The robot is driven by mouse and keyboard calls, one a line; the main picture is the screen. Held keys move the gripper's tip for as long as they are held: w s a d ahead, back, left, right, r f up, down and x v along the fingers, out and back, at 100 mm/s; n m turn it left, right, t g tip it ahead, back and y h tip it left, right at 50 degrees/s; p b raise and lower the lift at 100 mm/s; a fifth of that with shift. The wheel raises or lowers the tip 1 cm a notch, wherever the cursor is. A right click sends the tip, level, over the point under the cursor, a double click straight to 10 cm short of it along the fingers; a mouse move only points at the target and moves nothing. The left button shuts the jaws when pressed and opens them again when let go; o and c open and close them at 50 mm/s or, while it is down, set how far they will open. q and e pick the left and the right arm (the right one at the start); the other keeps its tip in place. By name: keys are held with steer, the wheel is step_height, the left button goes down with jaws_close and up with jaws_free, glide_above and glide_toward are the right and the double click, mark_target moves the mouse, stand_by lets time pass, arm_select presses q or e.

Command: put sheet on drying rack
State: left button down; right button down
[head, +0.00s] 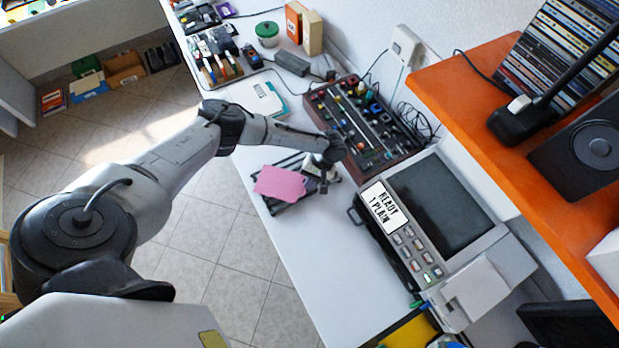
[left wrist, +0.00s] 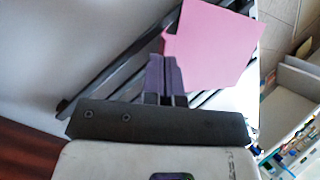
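The pink sheet (head: 281,184) lies flat over the dark slatted drying rack (head: 301,163) on the white counter, hiding part of it. My left gripper (head: 316,172) is at the sheet's right side, low over the rack. In the left wrist view, the fingers (left wrist: 165,62) are close together, with the edge of the sheet (left wrist: 215,45) at their tips, so they look shut on it. The rack's dark bars (left wrist: 112,88) run diagonally beneath. Whether the sheet rests on the bars or is held just above them I cannot tell. My right gripper is not in view.
A printer-like machine (head: 462,205) with a "READY 1 PLAIN" label stands right of the rack. A mixer panel (head: 362,125) with knobs is behind it. The counter (head: 325,262) in front of the rack is clear.

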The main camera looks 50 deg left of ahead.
arm_select(q)
steer(key=c, duration=1.3)
jaws_free()
steer(key=p+v, duration=0.1)
steer(key=v, duration=1.2)
steer(key=shift+w+r, duration=0.15)
steer(key=shift+r, duration=0.2)
